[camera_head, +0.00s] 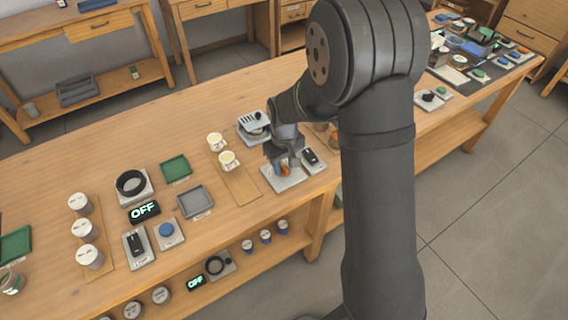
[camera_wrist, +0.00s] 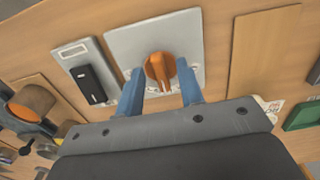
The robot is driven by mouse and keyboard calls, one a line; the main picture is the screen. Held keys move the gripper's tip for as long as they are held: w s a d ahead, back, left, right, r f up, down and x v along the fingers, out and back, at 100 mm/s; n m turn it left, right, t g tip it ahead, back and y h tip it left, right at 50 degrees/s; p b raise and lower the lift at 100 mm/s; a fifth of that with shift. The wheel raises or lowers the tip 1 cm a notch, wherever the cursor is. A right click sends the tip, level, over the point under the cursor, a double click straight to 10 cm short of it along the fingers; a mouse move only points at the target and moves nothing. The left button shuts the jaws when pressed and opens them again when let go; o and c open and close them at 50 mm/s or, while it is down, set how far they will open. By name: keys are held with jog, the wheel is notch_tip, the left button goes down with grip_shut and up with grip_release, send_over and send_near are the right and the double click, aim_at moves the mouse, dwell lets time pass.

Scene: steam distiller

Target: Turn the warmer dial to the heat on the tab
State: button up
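The warmer dial (camera_wrist: 161,72) is an orange-brown round knob with a raised grip bar, on a light grey plate (camera_wrist: 125,37) in the wrist view. In the head view the same dial (camera_head: 284,169) shows as a small orange spot under my gripper. My gripper (camera_wrist: 160,82) has its two blue fingers apart, one on each side of the dial, with visible gaps to it. The plate's markings are partly hidden by the fingers and the gripper body.
A black rocker switch on a small plate (camera_head: 313,158) stands right beside the dial plate. Two white cups stand on a wooden board (camera_head: 241,188) to the left. A grey device (camera_head: 252,127) stands behind. Farther left are a green tray (camera_head: 175,168) and a black OFF display (camera_head: 145,211).

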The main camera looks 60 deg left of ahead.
aim_at(284, 167)
grip_shut()
jog(key=shift+n, duration=1.4)
grip_release()
notch_tip(284, 167, up, 17)
jog(key=shift+r, duration=0.2)
